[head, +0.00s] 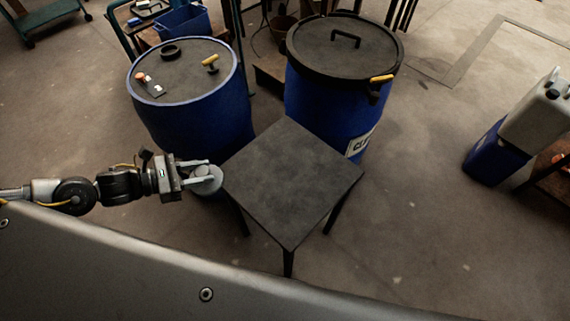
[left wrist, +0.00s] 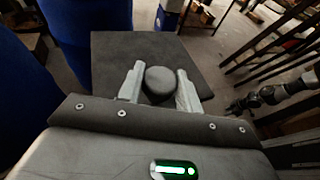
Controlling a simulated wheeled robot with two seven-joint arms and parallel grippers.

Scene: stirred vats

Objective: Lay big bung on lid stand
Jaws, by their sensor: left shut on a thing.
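My left gripper (head: 203,179) is shut on the big bung (left wrist: 160,82), a round, dark grey plug that sits between the two fingers in the left wrist view. In the head view the bung (head: 208,182) looks lighter grey and is close to the left corner of the lid stand. The lid stand (head: 292,180) is a dark, square, low table with a bare top. It also shows behind the fingers in the left wrist view (left wrist: 110,60). In that view, a dark arm with a gripper (left wrist: 240,104), seemingly my right one, shows at the right; its jaws are too small to judge.
A second blue drum (head: 310,105) has a black handled lid (head: 345,48). A pale canister (head: 535,110) stands at the right. Floor right of the stand is clear.

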